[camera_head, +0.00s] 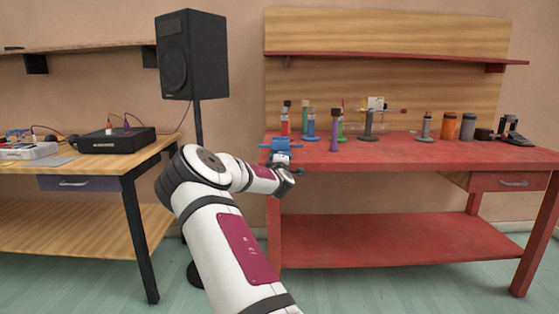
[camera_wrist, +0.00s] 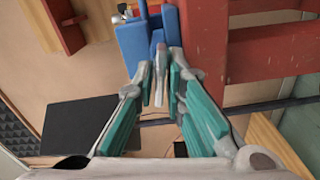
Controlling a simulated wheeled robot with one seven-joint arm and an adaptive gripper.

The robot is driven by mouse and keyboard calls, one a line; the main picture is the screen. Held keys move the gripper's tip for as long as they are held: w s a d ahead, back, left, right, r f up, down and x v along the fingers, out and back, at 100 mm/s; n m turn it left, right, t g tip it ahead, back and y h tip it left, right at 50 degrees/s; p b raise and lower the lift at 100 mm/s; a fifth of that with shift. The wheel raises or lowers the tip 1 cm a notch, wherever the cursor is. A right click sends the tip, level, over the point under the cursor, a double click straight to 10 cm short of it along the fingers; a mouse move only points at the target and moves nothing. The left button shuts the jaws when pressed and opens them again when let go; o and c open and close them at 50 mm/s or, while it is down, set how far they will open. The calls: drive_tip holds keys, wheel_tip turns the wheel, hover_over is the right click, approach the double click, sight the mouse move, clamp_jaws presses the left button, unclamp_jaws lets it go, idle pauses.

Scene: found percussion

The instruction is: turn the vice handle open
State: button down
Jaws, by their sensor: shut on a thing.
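The blue vice (camera_head: 281,145) sits at the left front edge of the red workbench. In the wrist view its blue body (camera_wrist: 134,42) is at the top centre, and the grey vice handle (camera_wrist: 160,75) hangs down from it between my fingers. My gripper (camera_wrist: 162,78) has grey links and teal pads and is shut on the handle. In the head view my gripper (camera_head: 289,177) is just in front of and below the vice. The handle is too small to make out there.
The red workbench (camera_head: 400,155) carries several bottles, orange and grey canisters (camera_head: 449,125) and a black device (camera_head: 513,132). A black speaker (camera_head: 192,55) on a stand is left of it. A wooden table (camera_head: 75,172) with electronics is farther left.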

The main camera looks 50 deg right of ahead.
drive_tip(key=shift+f, duration=0.1)
drive_tip(key=c, duration=1.7)
unclamp_jaws()
drive_tip(key=shift+a, duration=0.1)
drive_tip(key=v, duration=1.1)
drive_tip(key=shift+s+a, duration=0.3)
